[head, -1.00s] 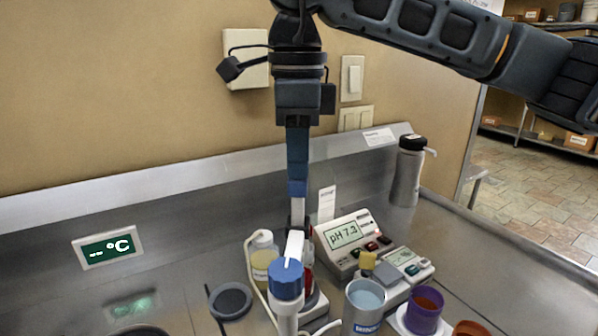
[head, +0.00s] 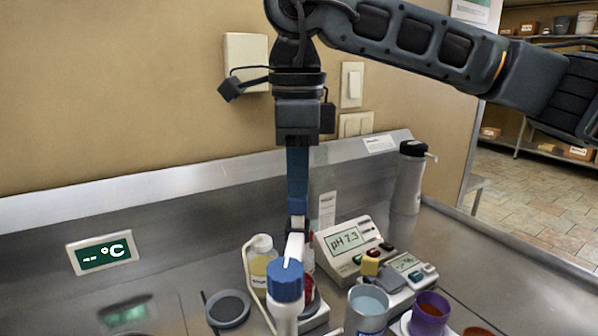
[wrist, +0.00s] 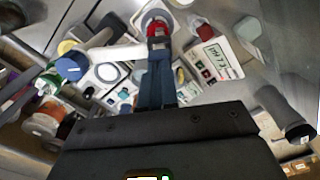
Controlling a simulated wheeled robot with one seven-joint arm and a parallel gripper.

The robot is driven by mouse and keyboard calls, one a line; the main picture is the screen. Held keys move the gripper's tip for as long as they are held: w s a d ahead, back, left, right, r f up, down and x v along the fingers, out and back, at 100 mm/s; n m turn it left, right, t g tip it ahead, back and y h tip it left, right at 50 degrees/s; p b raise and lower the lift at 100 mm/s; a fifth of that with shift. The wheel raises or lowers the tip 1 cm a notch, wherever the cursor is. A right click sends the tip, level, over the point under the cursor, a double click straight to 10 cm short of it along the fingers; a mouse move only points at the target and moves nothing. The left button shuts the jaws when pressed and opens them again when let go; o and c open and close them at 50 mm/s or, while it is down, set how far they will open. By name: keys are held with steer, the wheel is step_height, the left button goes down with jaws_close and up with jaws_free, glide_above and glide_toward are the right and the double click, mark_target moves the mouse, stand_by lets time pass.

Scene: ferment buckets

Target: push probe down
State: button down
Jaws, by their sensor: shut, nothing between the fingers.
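A white stand (head: 286,317) with a blue cap (head: 286,283) rises at the front. Its short white arm (head: 295,246) reaches back to just under my gripper (head: 297,222). My gripper points straight down, shut and empty. In the wrist view, my gripper (wrist: 158,50) ends at a red part (wrist: 157,29) above a pale round vessel. I cannot tell whether the fingertips touch the red part. The probe is mostly hidden behind the stand and under my fingers. The pH meter (head: 346,241) to the right reads 7.3.
A bottle of yellow liquid (head: 261,262) with a white cap stands left of the stand. A dark round disc (head: 228,308) lies further left. A light-blue cup (head: 367,310), a purple cup (head: 430,310) and a second small instrument (head: 405,264) are close on the right.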

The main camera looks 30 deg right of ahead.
steer(key=shift+f+b, duration=0.6)
steer(key=shift+f, duration=0.15)
steer(key=shift+r, duration=0.15)
steer(key=shift+r+p, duration=1.25)
steer(key=shift+r, duration=1.2)
